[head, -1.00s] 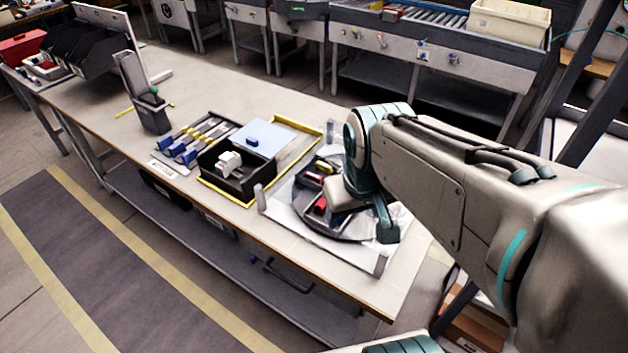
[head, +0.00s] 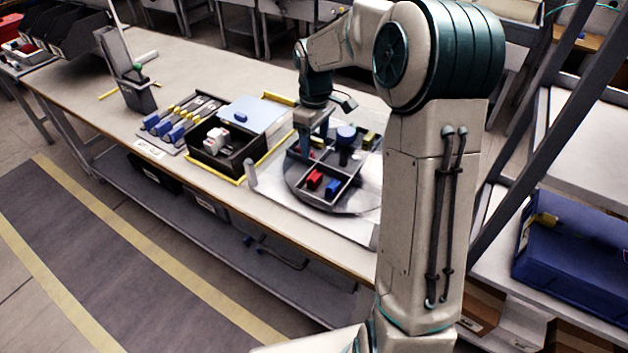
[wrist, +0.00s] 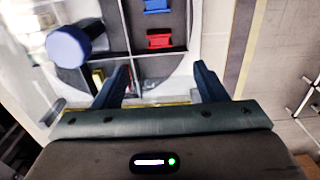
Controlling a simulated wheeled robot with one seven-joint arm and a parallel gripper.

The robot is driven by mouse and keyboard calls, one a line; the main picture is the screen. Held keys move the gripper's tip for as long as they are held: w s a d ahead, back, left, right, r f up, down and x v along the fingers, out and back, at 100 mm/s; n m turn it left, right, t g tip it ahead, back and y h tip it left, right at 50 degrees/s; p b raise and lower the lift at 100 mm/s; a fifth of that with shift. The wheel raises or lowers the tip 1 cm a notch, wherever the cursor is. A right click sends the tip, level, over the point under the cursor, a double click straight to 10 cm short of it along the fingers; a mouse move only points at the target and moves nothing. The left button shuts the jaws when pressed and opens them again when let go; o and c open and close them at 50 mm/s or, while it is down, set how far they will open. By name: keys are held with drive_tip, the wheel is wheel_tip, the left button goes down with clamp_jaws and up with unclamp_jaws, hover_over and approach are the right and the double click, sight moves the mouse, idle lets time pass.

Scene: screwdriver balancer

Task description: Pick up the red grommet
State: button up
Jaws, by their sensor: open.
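A red block-like piece (head: 315,180), which I take for the red grommet, sits in a front compartment of the round dark divided tray (head: 308,203). It also shows in the wrist view (wrist: 160,40), beyond my fingertips and between their lines. My gripper (head: 313,147) is over the left rear part of the tray, behind that piece and apart from it. In the wrist view its two fingers (wrist: 163,82) are spread with nothing held between them. Another small red bit shows close to my gripper in the head view, mostly hidden.
A blue piece (head: 333,187) shares the tray beside the red one. A blue-topped cylinder (head: 346,134) stands upright in the tray, left of my fingers in the wrist view (wrist: 70,45). A black bin (head: 222,149) with white parts and several blue-handled screwdrivers are to the left.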

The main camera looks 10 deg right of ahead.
sight(315, 176)
wheel_tip(315, 176, down, 14)
drive_tip(key=shift+w+r+p, duration=0.1)
drive_tip(key=shift+r+p, duration=0.05)
drive_tip(key=shift+p, duration=0.55)
drive_tip(key=c, duration=1.2)
